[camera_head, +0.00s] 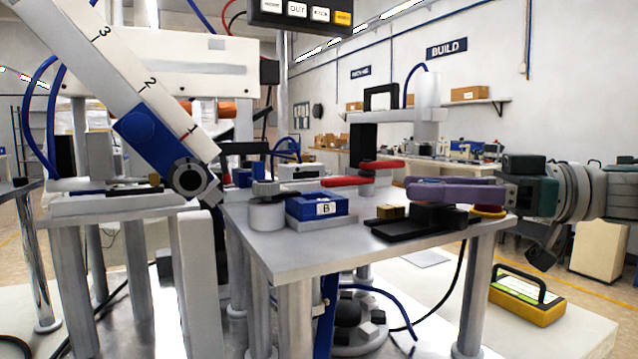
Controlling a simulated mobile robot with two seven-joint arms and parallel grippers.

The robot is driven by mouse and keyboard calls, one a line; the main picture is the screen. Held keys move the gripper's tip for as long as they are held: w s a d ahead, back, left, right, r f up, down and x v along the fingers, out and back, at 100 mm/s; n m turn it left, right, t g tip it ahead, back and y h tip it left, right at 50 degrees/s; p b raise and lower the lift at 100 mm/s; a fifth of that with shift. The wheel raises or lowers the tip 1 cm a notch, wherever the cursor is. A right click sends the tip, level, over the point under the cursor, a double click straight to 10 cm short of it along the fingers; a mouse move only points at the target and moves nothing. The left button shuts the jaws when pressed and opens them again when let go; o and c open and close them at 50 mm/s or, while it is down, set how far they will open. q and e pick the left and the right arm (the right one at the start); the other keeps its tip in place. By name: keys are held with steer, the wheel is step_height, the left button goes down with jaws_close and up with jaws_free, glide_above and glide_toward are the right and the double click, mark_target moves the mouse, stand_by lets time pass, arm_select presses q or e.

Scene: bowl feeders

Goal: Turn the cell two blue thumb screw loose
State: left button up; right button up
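No blue thumb screw can be made out for certain. A blue block (150,137) sits on a slanted white rail marked 3, 2, 1 at the left, with a dark round hub (189,178) at its lower end. A grey knurled knob (267,188) stands on a white cylinder on the metal table, left of a blue box marked B (318,206). My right gripper (412,190) comes in from the right, its purple fingers pointing left over the table's right part. The fingers overlap in this side view, so their gap is hidden. My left gripper is not in view.
A red lever (345,181) stands on a post behind the blue box. A black fixture (425,219) and a red-yellow button (488,212) lie below my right gripper. The metal table's (300,258) front is bare. A yellow case (527,297) lies lower right.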

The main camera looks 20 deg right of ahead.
steer(key=shift+o, duration=0.8)
steer(key=b+v, duration=0.1)
steer(key=v, duration=0.9)
steer(key=shift+b, duration=0.35)
steer(key=shift+r, duration=0.1)
